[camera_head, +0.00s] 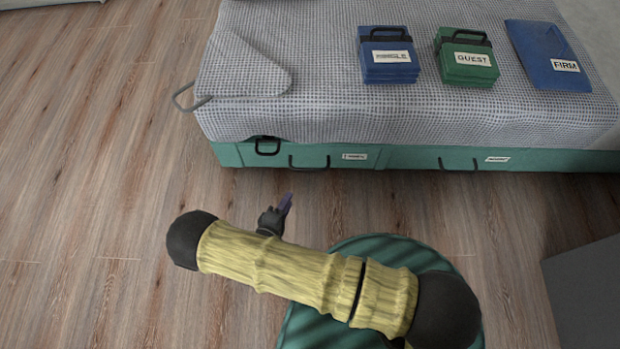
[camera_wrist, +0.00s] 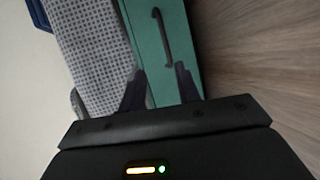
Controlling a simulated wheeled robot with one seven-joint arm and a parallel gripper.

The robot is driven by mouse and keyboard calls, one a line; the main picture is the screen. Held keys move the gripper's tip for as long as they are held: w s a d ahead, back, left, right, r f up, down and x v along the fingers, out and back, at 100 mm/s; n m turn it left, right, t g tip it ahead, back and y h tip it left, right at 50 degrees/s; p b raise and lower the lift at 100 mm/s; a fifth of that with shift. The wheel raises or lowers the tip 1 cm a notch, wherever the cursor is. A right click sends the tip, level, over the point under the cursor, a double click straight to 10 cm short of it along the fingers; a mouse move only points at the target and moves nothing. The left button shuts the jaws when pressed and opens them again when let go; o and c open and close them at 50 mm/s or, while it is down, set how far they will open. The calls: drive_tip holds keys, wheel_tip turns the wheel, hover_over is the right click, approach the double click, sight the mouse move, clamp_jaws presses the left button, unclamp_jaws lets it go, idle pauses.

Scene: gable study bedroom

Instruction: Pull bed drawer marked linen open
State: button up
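The bed base has a green drawer front with two labelled drawers. The left drawer (camera_head: 340,157) has a dark bar handle (camera_head: 308,163) and a small white label too blurred to read. The right drawer (camera_head: 520,160) has its own handle (camera_head: 458,165) and an unreadable label. Both look closed, flush with the base. My gripper (camera_head: 286,203) is in front of the left drawer, above the floor and apart from its handle. In the wrist view my gripper (camera_wrist: 160,82) has its two fingers spread with nothing between them; a green drawer front (camera_wrist: 160,50) and dark handle (camera_wrist: 162,38) lie beyond.
On the checked bed cover (camera_head: 300,110) lie a blue bundle (camera_head: 390,58), a green bundle (camera_head: 466,60) marked GUEST and a blue flat item (camera_head: 545,55) marked FIRM. A checked pillow-like piece (camera_head: 240,68) is at left. Wood floor (camera_head: 90,180) is clear; a grey block (camera_head: 590,290) stands right.

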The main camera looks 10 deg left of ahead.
sight(309, 169)
drive_tip(key=shift+s+d+f+n+t, duration=0.15)
drive_tip(key=shift+s+f, duration=0.1)
drive_tip(key=shift+f, duration=0.2)
drive_tip(key=shift+s+d+f+n+t, duration=0.15)
drive_tip(key=shift+s+f, duration=0.1)
drive_tip(key=shift+f, duration=0.2)
drive_tip(key=b+x, duration=0.8)
drive_tip(key=x, duration=0.9)
drive_tip(key=shift+w+f, duration=0.1)
drive_tip(key=shift+w, duration=0.1)
drive_tip(key=shift+c, duration=0.2)
clamp_jaws()
drive_tip(key=shift+a, duration=0.1)
